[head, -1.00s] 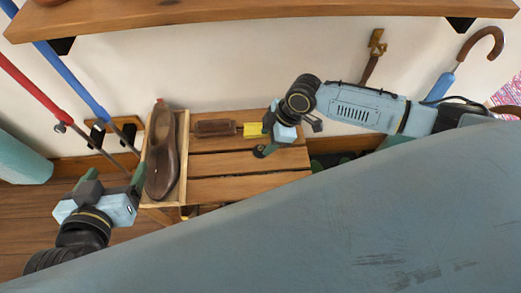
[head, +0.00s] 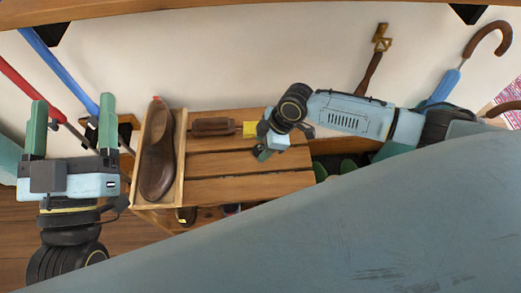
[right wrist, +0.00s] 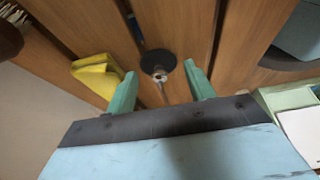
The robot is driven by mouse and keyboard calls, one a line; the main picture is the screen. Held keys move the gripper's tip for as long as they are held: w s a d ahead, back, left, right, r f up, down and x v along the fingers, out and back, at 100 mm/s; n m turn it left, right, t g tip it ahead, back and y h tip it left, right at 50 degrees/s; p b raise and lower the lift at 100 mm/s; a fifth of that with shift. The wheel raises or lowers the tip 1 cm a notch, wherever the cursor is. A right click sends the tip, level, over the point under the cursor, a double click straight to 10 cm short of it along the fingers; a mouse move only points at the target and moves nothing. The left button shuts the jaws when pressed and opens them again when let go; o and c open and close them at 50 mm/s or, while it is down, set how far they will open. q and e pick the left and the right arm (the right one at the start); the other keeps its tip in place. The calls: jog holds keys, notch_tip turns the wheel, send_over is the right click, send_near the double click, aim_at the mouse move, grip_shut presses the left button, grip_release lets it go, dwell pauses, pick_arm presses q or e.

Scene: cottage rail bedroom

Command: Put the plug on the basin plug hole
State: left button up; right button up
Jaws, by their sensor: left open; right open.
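The plug (right wrist: 158,62), a dark round disc with a small metal knob, lies on the slatted wooden bench (head: 235,190). My right gripper (right wrist: 160,72) is open over the bench, its green fingertips on either side of the plug in the right wrist view; I cannot tell whether they touch it. In the head view my right gripper (head: 264,154) largely hides the plug. My left gripper (head: 72,98) is open and empty, left of the bench, with both green fingers pointing up the picture. The basin and its plug hole are not in view.
A brown shoe (head: 158,160) lies in a wooden tray (head: 141,184) at the bench's left end. A brush (head: 213,126) and yellow cloth (head: 250,128) lie along the back. Red and blue poles (head: 60,70) stand left; an umbrella (head: 445,85) is at right. A shelf (head: 200,10) overhangs.

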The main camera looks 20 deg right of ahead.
jog(key=shift+f, duration=0.1)
jog(key=c, duration=0.8)
